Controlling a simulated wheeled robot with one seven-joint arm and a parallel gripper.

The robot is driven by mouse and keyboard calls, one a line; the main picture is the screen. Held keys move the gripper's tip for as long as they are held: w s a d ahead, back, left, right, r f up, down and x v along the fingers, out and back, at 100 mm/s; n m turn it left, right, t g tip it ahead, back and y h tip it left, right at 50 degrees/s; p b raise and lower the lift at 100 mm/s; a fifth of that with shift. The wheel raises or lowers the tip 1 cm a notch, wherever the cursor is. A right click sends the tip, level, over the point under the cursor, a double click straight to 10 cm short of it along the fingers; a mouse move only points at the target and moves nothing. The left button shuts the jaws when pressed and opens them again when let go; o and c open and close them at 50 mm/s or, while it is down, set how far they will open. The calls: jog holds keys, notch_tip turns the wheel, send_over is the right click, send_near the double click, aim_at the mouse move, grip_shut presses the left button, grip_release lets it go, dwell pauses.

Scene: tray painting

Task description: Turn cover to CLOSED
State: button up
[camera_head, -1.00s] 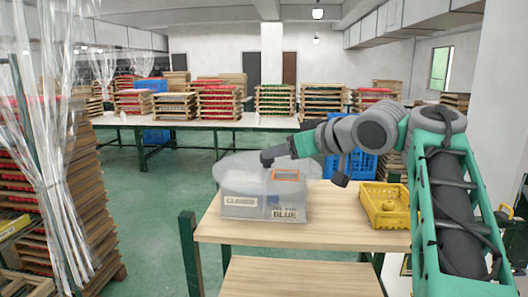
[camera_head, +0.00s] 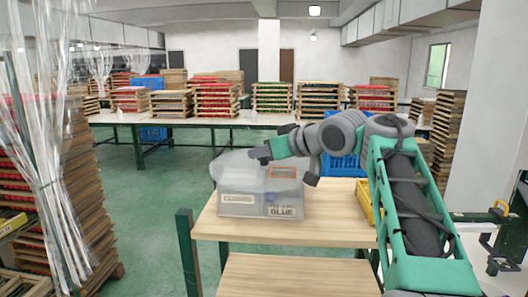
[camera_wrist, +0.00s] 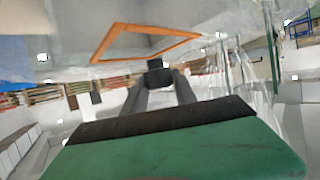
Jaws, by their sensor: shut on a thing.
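A translucent grey box (camera_head: 238,199) stands on the wooden table, with a "CLOSED" label and a "BLUE" label on its front. Its translucent cover (camera_head: 231,168) lies over the top and carries an orange rectangular outline (camera_head: 283,173). The outline also shows large in the wrist view (camera_wrist: 112,42). My gripper (camera_head: 264,159) reaches in from the right over the cover. In the wrist view its two grey fingers (camera_wrist: 157,78) are shut on a small dark knob (camera_wrist: 155,65) beside the orange outline. The knob's join with the cover is not clear.
The wooden table (camera_head: 335,225) has bare top in front and right of the box. A yellow crate (camera_head: 365,200) sits at the right, partly hidden by my arm. A plastic curtain hangs at the left. Tables with stacked trays stand behind.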

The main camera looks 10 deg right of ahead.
grip_shut()
dwell(0.8)
